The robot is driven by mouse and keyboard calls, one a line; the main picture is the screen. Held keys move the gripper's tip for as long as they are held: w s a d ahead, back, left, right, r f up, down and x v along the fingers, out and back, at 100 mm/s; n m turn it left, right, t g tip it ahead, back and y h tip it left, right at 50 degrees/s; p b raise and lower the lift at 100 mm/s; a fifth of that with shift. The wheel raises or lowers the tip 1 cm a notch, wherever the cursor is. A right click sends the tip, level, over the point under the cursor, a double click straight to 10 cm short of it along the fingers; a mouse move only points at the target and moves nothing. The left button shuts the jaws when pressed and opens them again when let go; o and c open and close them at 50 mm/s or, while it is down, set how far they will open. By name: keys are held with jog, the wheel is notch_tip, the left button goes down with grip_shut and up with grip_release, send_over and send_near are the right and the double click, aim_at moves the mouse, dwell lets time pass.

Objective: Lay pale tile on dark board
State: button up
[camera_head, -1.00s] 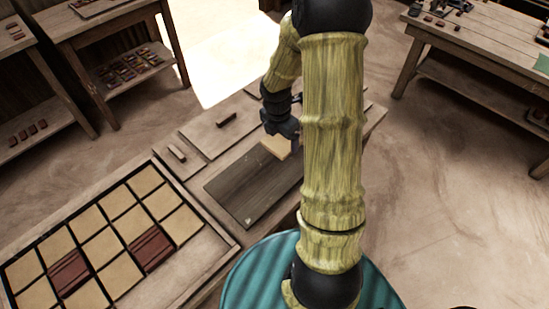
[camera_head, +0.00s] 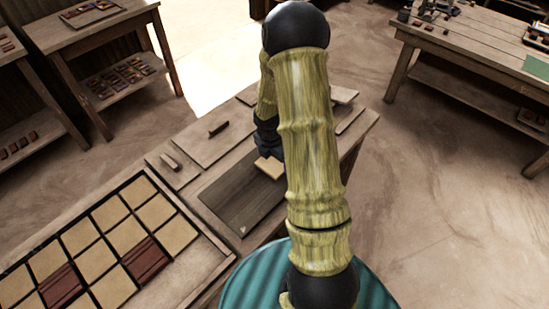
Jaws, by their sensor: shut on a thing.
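The pale tile (camera_head: 269,166) is at the far right part of the dark board (camera_head: 238,200), under my gripper (camera_head: 268,152). My gripper is shut on the tile; its fingertips are mostly hidden behind my arm and wrist. I cannot tell whether the tile touches the board or is held just above it. The dark board lies flat on the workbench, and most of its surface is bare. A small pale mark (camera_head: 243,230) shows near its front corner.
A framed tray (camera_head: 191,222) of pale and dark red tiles lies at left. Small blocks on pale boards (camera_head: 218,128) and (camera_head: 170,161) lie behind the dark board. Another bench (camera_head: 470,50) stands at upper right. Floor at right is clear.

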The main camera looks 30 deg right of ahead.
aim_at(272, 164)
jog(key=o, duration=1)
jog(key=shift+c, duration=0.2)
notch_tip(272, 164, up, 12)
jog(key=a+p, duration=0.1)
jog(key=shift+s+a, duration=0.2)
jog(key=shift+s, duration=0.05)
